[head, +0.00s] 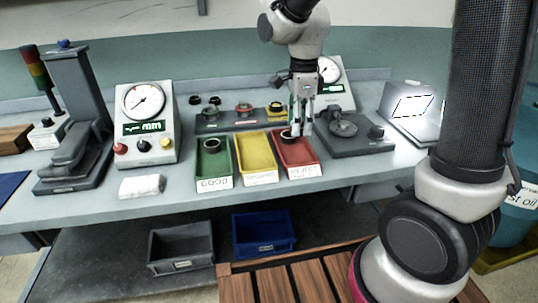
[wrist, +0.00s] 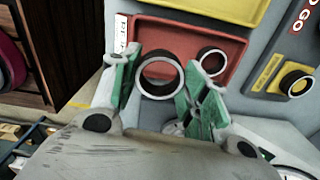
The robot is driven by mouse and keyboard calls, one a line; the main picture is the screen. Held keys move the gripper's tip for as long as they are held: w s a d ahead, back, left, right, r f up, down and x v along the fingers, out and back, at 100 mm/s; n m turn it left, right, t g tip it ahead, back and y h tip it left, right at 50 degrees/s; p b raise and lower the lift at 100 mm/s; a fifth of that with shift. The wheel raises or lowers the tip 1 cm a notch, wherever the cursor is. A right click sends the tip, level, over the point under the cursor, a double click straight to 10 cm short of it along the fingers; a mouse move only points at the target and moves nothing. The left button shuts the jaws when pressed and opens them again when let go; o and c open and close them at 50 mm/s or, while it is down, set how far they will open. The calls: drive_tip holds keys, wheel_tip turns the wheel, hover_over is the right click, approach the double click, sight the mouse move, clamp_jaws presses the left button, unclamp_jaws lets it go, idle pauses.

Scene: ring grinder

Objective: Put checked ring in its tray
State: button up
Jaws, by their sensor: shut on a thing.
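My gripper (head: 301,128) is low over the red tray (head: 310,170) labelled REJECT. In the wrist view my gripper (wrist: 162,82) has its green fingers on either side of a grey ring (wrist: 160,94) and is shut on it. The red tray (wrist: 190,34) lies behind this ring; I cannot tell whether the ring touches its floor. A second dark ring (wrist: 211,73) lies in the red tray, to the right of the held one. The green tray (head: 214,170) labelled GOOD has a ring (head: 211,145) in it. The yellow tray (head: 257,160) between them looks empty.
A rack (head: 243,120) with several coloured ring places stands behind the trays. Dial gauges (head: 146,108) and a dark fixture (head: 352,138) stand to either side. A white block (head: 141,186) lies at the front left. Grey and blue bins (head: 264,232) sit below the bench.

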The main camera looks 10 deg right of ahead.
sight(297, 158)
wheel_tip(297, 158, down, 9)
drive_tip(key=shift+r, duration=0.1)
idle(0.4)
drive_tip(key=o, duration=0.9)
wheel_tip(297, 158, up, 11)
drive_tip(key=s+d+r+n+t, duration=0.1)
drive_tip(key=s+d+r+n, duration=0.2)
drive_tip(key=s+d+n, duration=0.2)
drive_tip(key=s+d+r+n+t, duration=0.2)
drive_tip(key=s+d+r+n, duration=0.1)
drive_tip(key=s+d+n, duration=0.2)
drive_tip(key=s+d+r+n+t, duration=0.1)
drive_tip(key=s+d+r+n, duration=0.2)
drive_tip(key=s+n, duration=0.6)
drive_tip(key=shift+d, duration=1.05)
